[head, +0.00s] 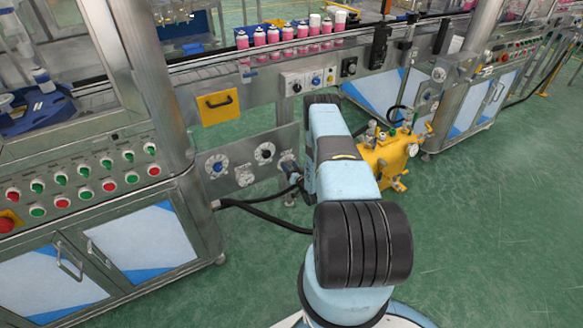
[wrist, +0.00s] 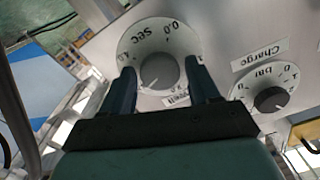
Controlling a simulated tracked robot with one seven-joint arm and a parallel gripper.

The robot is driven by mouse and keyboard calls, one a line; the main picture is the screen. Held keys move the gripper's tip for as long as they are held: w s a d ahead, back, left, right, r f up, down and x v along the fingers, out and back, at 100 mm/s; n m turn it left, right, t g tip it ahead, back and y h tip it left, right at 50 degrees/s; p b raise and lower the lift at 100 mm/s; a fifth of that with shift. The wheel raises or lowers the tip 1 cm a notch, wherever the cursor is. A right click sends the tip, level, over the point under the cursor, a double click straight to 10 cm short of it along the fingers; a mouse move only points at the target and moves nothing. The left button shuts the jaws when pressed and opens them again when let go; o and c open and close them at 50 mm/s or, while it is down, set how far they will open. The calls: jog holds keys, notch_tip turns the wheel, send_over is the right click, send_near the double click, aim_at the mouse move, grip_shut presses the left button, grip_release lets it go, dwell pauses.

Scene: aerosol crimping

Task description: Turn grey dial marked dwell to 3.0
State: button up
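In the wrist view a grey dial knob (wrist: 160,71) sits on a round white scale plate (wrist: 136,40) marked SEC, upside down in the picture. A "0.0" marking is readable near the rim. The label below it is mostly hidden by my gripper, so the word dwell cannot be read. My gripper (wrist: 160,66) is open, with one dark finger on each side of the knob and a visible gap to it. The exact setting of the knob cannot be told. In the head view my arm reaches the right part of the grey dial panel (head: 229,186).
A second dial with a black knob (wrist: 271,99), labelled Charge and bar, is right of my gripper in the wrist view. In the head view, a yellow machine (head: 392,155) stands right of my arm. A yellow drawer front (head: 218,107) is above the panel. A black hose (head: 262,213) runs below.

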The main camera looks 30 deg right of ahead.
jog(key=c, duration=0.8)
jog(key=shift+c, duration=0.2)
jog(key=shift+n, duration=0.4)
jog(key=o, duration=1)
jog(key=shift+o, duration=0.2)
jog(key=s, duration=1.3)
jog(key=shift+s+d, duration=0.25)
jog(key=shift+s, duration=0.15)
